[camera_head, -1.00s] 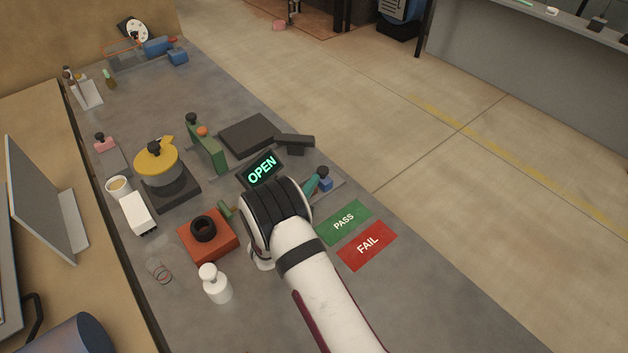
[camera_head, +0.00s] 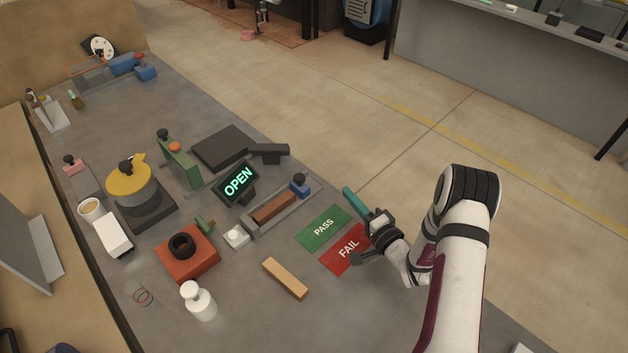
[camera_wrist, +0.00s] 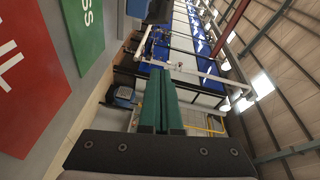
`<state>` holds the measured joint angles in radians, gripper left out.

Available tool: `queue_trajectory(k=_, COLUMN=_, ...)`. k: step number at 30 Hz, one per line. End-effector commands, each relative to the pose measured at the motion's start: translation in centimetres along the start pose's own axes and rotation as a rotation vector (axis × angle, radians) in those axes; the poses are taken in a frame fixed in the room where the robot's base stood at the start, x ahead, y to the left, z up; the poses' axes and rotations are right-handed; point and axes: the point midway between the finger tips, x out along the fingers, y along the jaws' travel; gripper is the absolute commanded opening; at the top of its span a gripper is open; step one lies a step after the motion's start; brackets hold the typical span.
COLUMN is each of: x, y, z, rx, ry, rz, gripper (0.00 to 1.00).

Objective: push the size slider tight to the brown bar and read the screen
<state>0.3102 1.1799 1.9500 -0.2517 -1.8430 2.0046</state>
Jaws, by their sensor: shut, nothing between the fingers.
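The brown bar (camera_head: 274,207) lies in a grey channel fixture (camera_head: 290,208) in the head view. The size slider, a blue block (camera_head: 299,189) with a black knob, sits at its far right end; whether they touch cannot be told. The screen (camera_head: 238,182) behind reads OPEN in green letters. My gripper (camera_head: 347,190), with teal fingers, is shut and empty to the right of the slider, apart from it. In the wrist view the shut green fingers (camera_wrist: 158,72) point ahead, and part of the blue slider (camera_wrist: 136,8) shows at the top edge.
The green PASS mat (camera_head: 322,228) and red FAIL mat (camera_head: 346,250) lie between fixture and arm. A dark block (camera_head: 222,148) is behind the screen.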

Motion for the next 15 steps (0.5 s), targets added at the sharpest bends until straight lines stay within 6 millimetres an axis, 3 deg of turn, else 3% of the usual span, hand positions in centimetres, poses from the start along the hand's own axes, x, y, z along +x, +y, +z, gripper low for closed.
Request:
queue_trajectory(k=2, x=-0.7, y=0.1, z=-0.1, rx=0.001, ry=-0.025, rz=-0.006, gripper=0.00)
queue_trajectory(k=5, x=0.1, y=0.1, z=0.2, rx=0.000, ry=-0.037, rz=-0.008, gripper=0.00)
queue_trajectory(k=15, x=7.4, y=0.0, z=0.5, rx=-0.001, ry=-0.036, rz=-0.009, gripper=0.00)
